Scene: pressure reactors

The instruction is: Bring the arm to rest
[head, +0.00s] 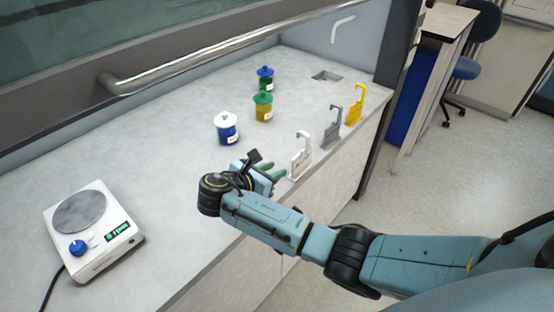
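My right arm comes in from the lower right and reaches over the front edge of the bench (180,170). My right gripper (272,170) is above the bench near its front edge, just left of the white clamp-like stand (301,158). Its two greenish fingers look apart, with nothing seen between them. The wrist hides part of the bench below. My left gripper is not in view.
Three lidded jars stand behind the gripper: blue with white lid (227,130), yellow with green lid (263,108), green with blue lid (265,80). Grey (333,130) and yellow (354,107) stands line the front edge. A white stirrer-like device (110,255) is at left.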

